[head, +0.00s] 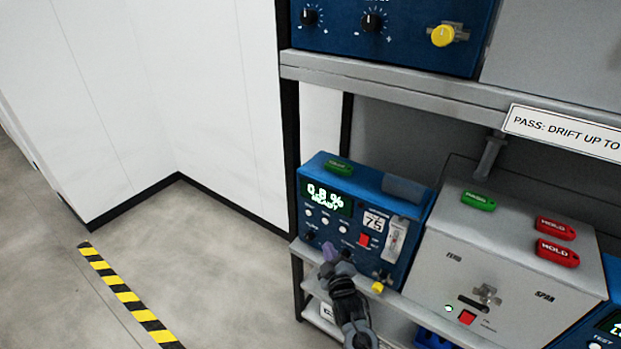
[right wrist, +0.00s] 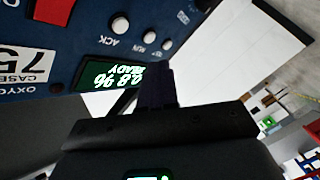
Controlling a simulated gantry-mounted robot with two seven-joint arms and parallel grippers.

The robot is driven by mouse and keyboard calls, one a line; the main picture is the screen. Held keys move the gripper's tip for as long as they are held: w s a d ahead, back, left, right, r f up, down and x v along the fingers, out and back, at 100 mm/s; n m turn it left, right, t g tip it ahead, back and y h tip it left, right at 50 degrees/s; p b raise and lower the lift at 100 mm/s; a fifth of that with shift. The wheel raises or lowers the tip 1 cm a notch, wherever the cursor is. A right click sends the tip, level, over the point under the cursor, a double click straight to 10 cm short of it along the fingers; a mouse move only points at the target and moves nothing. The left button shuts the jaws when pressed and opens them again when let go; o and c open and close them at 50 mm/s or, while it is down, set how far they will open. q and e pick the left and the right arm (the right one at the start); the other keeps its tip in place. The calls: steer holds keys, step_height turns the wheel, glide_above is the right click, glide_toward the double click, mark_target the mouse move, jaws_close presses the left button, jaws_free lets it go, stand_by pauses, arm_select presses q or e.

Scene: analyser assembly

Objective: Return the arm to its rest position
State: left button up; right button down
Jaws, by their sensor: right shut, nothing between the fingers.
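My right gripper (head: 330,256) is in front of the lower part of a blue analyser (head: 407,200) on the lower shelf. Its fingers are shut with nothing between them; I cannot tell whether they touch the panel. In the right wrist view the shut fingers (right wrist: 157,88) show dark against the analyser's display (right wrist: 108,80), which reads 0.8 % READY and appears upside down. My right arm (head: 352,310) comes up from the bottom of the head view. My left gripper is in neither view.
A grey unit (head: 500,258) with a green tag and two red HOLD tags stands right of the blue analyser. An upper shelf (head: 400,88) carries another blue unit (head: 400,35). Open floor (head: 220,270) with a striped tape line (head: 125,296) lies to the left.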

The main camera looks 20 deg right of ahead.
steer(key=s+f+g, duration=0.2)
steer(key=s+f, duration=0.4)
steer(key=f, duration=0.4)
steer(key=s+d+f+m+g+y, duration=0.1)
steer(key=s+f+g, duration=0.15)
steer(key=s, duration=0.95)
steer(key=s+d+f+m+g, duration=0.1)
steer(key=s+f+g, duration=0.15)
steer(key=s, duration=0.95)
steer(key=s+r+m+g, duration=0.5)
steer(key=s+r+g, duration=0.3)
steer(key=s, duration=0.4)
step_height(320, 180, up, 33)
steer(key=t+p, duration=0.1)
steer(key=p, duration=3)
steer(key=shift+f+p, duration=0.2)
steer(key=shift+p, duration=0.2)
steer(key=shift+s+a, duration=0.15)
